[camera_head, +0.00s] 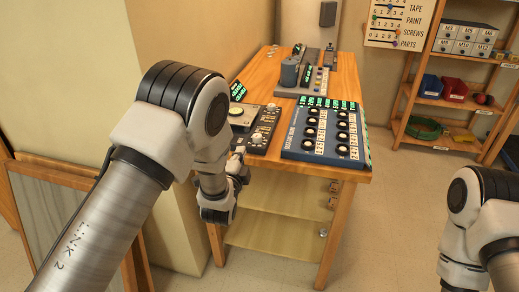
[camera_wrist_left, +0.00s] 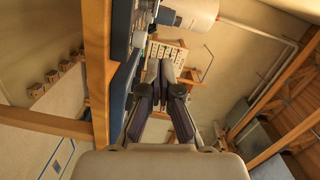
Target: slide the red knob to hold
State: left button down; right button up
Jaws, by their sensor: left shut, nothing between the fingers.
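I cannot make out the red knob or a "hold" mark in either view. On the wooden bench (camera_head: 345,172) lie a blue panel (camera_head: 287,150) with rows of black knobs and white labels, and a dark grey panel (camera_head: 262,128) with small controls to its left. My left gripper (camera_head: 238,163) is at the bench's front left edge, partly hidden by my own wrist. In the left wrist view, the left gripper (camera_wrist_left: 162,68) has its fingers together with nothing between them. My right arm shows at the right edge, but its gripper is out of view.
A grey machine (camera_head: 305,78) stands at the back of the bench. A shelf rack (camera_head: 445,105) with blue and red bins is at the right. A framed board (camera_head: 62,220) leans at the left. Open floor lies between bench and rack.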

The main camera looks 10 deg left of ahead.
aim_at(234, 144)
pick_arm(q)
jog(key=w, duration=0.3)
jog(key=w+a+p, duration=0.1)
jog(key=w, duration=0.3)
jog(key=w+p, duration=0.1)
jog(key=w, duration=0.2)
jog(key=shift+w+a+f, duration=0.2)
jog(key=shift+w+a, duration=0.05)
jog(key=a, duration=0.3)
jog(key=shift+w+f+p, duration=0.15)
jog(key=shift+f+p, duration=0.25)
jog(key=shift+a+f, duration=0.1)
jog(key=shift+a, duration=0.35)
jog(key=a+b, duration=0.1)
jog(key=a, duration=0.2)
jog(key=shift+a+f, duration=0.1)
jog(key=shift+a, duration=0.2)
jog(key=shift+d, duration=0.1)
